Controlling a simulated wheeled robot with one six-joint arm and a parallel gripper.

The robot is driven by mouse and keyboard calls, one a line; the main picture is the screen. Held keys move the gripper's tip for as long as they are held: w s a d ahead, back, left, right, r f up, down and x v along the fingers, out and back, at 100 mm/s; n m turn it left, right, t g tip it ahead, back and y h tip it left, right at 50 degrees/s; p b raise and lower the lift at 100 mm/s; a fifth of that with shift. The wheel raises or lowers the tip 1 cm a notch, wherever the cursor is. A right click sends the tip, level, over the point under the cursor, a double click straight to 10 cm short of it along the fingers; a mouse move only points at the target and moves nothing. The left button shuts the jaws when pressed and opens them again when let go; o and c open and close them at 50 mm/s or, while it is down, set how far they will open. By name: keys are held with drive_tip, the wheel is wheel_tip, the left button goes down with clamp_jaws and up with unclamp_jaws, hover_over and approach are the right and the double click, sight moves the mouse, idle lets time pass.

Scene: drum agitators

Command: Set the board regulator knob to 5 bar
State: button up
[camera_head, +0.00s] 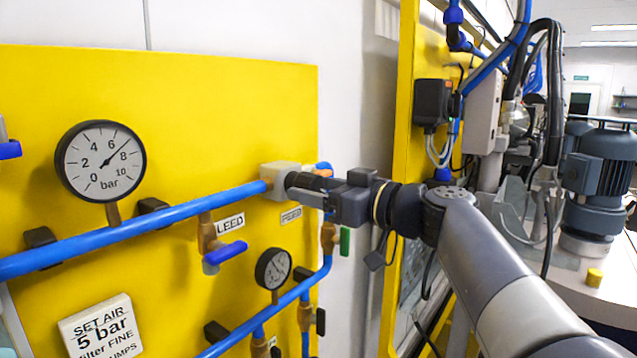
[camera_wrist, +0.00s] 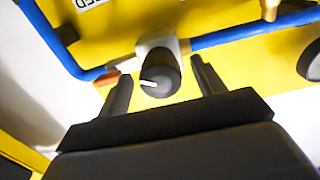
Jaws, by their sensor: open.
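The regulator (camera_head: 280,180) is a light grey block on the blue pipe of the yellow board, with a black round knob (camera_wrist: 160,80) bearing a white pointer mark. My gripper (camera_wrist: 161,72) is open, its two fingers on either side of the knob in the wrist view, with gaps visible on both sides. In the head view my gripper (camera_head: 308,190) covers most of the knob. The large gauge (camera_head: 100,161) on the same pipe has its needle between 6 and 8 bar. A sign (camera_head: 100,328) reads "SET AIR 5 bar".
A blue-handled valve (camera_head: 222,252) hangs below the blue pipe (camera_head: 170,215), left of the regulator. A smaller gauge (camera_head: 273,268) and a green-handled valve (camera_head: 344,241) sit lower. A second yellow panel with cables and a motor (camera_head: 600,180) stands to the right.

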drive_tip(key=shift+c, duration=0.4)
drive_tip(key=c, duration=0.9)
drive_tip(key=shift+f+m+b, duration=0.15)
drive_tip(key=shift+m+b, duration=0.15)
drive_tip(key=shift+b, duration=0.15)
drive_tip(key=shift+m+b, duration=0.8)
drive_tip(key=shift+m, duration=0.2)
drive_tip(key=shift+a+m+b, duration=0.1)
drive_tip(key=shift+m+b, duration=0.6)
drive_tip(key=shift+m, duration=0.8)
